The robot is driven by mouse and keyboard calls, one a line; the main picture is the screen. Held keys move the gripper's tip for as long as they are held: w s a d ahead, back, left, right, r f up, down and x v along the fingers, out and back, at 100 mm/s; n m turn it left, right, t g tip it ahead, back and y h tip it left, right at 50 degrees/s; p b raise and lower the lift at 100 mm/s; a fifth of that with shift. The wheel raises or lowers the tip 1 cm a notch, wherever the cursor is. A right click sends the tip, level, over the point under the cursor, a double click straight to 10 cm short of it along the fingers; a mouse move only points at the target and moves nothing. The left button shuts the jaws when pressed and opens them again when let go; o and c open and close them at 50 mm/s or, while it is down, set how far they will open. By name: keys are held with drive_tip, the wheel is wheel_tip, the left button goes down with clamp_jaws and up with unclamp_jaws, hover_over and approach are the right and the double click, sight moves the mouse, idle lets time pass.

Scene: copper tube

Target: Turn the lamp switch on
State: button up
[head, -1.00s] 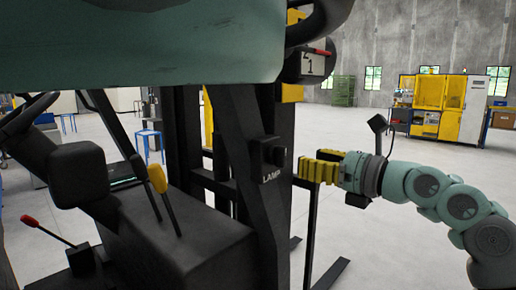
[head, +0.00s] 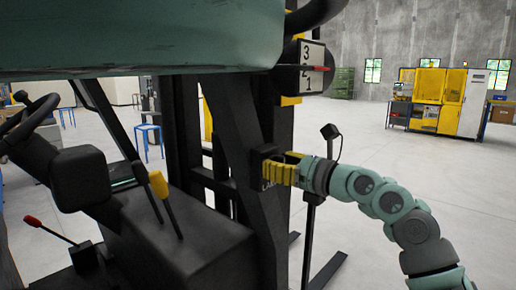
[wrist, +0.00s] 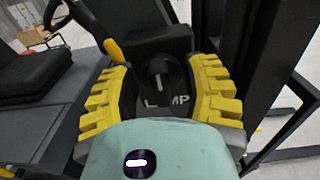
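The lamp switch (wrist: 160,80) is a black rotary knob with a light mark that looks close to upright, above a "LAMP" label (wrist: 167,104) in the wrist view. In the head view the switch (head: 265,151) sits on the dark post, partly hidden by my gripper (head: 277,168). My gripper (wrist: 162,72) is open. Its yellow ribbed fingers stand to the left and right of the knob, with dark gaps showing on both sides. Contact with the plate behind cannot be told.
A yellow-tipped lever (head: 158,184) and a red-tipped lever (head: 33,221) stand left of the post. A numbered dial with a red pointer (head: 318,68) is above right. A green overhead body (head: 140,38) hangs above. Open floor (head: 410,190) lies to the right.

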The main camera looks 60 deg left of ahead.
clamp_jaws()
idle(0.5)
drive_tip(key=m+p, duration=0.2)
drive_tip(key=m, duration=0.4)
drive_tip(key=shift+w, duration=0.1)
drive_tip(key=m+p, duration=0.3)
drive_tip(key=m, duration=0.3)
drive_tip(key=shift+w+f, duration=0.1)
drive_tip(key=shift+f, duration=0.05)
idle(0.3)
drive_tip(key=shift+o, duration=0.3)
unclamp_jaws()
